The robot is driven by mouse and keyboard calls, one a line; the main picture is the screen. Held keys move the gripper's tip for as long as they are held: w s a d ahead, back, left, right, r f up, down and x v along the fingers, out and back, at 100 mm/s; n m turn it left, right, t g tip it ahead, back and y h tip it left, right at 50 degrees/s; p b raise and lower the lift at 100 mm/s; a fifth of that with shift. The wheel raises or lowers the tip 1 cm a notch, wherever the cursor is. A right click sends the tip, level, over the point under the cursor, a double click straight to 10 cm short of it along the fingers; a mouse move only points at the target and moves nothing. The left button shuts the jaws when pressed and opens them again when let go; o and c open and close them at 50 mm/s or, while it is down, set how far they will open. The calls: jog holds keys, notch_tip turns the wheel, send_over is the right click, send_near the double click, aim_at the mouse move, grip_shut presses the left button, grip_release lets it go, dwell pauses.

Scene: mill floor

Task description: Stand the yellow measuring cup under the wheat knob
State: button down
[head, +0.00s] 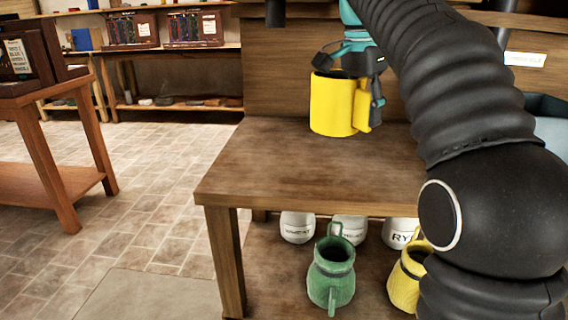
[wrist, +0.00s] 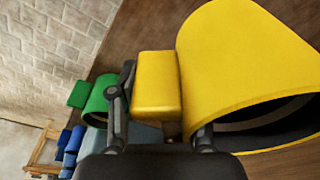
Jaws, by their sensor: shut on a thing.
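The yellow measuring cup (head: 332,104) is upright at the back of the wooden counter (head: 290,165). I cannot tell whether its base touches the counter top. My gripper (head: 374,100) is shut on its block-like handle, at the cup's right side. The wrist view shows the yellow cup (wrist: 235,55) large, with the handle between the fingers of my gripper (wrist: 160,115). No knob marked wheat can be made out; dark spouts or posts (head: 275,13) hang at the top edge.
Below the counter stand a green jug (head: 331,270), a yellow jug (head: 402,284) partly behind my arm, and white containers (head: 297,227). A small label (head: 525,59) is unreadable. The wrist view shows a green cup (wrist: 101,100) and blue cups (wrist: 70,147). The counter's front left is clear.

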jog(key=shift+w+a+f+b, duration=0.15)
jog(key=shift+w+a+f, duration=0.3)
jog(key=shift+a+f, duration=1.4)
jog(key=shift+w+a+f+b, duration=0.1)
jog(key=shift+w+a+f, duration=0.4)
jog(key=shift+a+f, duration=1.3)
jog(key=shift+w+a+f+b, duration=0.15)
jog(key=shift+w+a+f, duration=0.3)
jog(key=shift+a+f, duration=1.4)
jog(key=shift+a, duration=0.15)
jog(key=c, duration=0.5)
grip_release()
jog(key=shift+c, duration=0.2)
jog(key=shift+f+b, duration=0.15)
jog(key=shift+b, duration=0.25)
